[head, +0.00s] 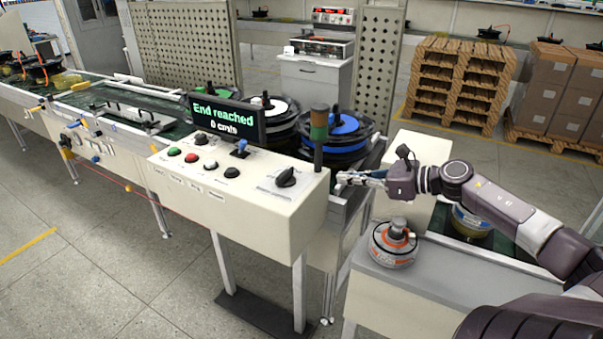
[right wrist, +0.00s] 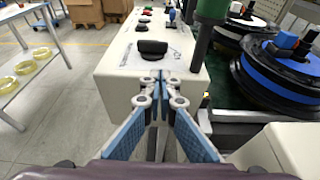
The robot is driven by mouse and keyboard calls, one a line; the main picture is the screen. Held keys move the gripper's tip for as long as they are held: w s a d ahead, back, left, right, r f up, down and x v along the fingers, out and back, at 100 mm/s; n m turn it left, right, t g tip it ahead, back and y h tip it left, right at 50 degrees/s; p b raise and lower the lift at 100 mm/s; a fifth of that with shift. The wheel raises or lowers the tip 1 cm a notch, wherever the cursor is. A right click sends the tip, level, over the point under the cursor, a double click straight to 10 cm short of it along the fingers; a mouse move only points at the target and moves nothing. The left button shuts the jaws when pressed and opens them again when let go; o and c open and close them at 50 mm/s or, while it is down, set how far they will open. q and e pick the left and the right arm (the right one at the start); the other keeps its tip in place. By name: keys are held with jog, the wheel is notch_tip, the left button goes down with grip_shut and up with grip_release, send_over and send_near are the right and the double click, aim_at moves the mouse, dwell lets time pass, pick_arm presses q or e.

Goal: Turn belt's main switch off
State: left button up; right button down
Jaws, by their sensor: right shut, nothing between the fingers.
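The main switch, a black rotary knob (head: 287,177), sits on the right end of the white control box (head: 262,215). Its plate has markings too small to read. In the right wrist view the knob (right wrist: 152,48) lies just beyond my fingertips, with its grip bar roughly crosswise. My right gripper (head: 342,178) is shut and empty, to the right of the knob and apart from it in the head view. In the right wrist view its blue fingers (right wrist: 160,75) meet at the tips. My left gripper is not in view.
A display (head: 228,120) above the box reads "End reached, 0 cm/s". A signal post (head: 318,135) stands beside the knob. Several push buttons (head: 191,157) and a blue lever (head: 240,147) share the panel. Hub motors (head: 345,130) sit behind. An orange-grey device (head: 394,243) stands below my right arm.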

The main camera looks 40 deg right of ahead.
jog(key=b, duration=0.3)
send_near(291, 173)
jog(key=f, duration=0.1)
jog(key=shift+x, duration=1.25)
jog(key=shift+w+a+p, duration=0.2)
jog(key=shift+w+p, duration=0.05)
jog(key=shift+w, duration=0.3)
jog(key=shift+w+a+p, duration=0.15)
jog(key=shift+w+p, duration=0.1)
jog(key=shift+w, duration=0.35)
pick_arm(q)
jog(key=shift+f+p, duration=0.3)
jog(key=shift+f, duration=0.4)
pick_arm(e)
jog(key=shift+x, duration=0.8)
jog(key=shift+r, duration=0.1)
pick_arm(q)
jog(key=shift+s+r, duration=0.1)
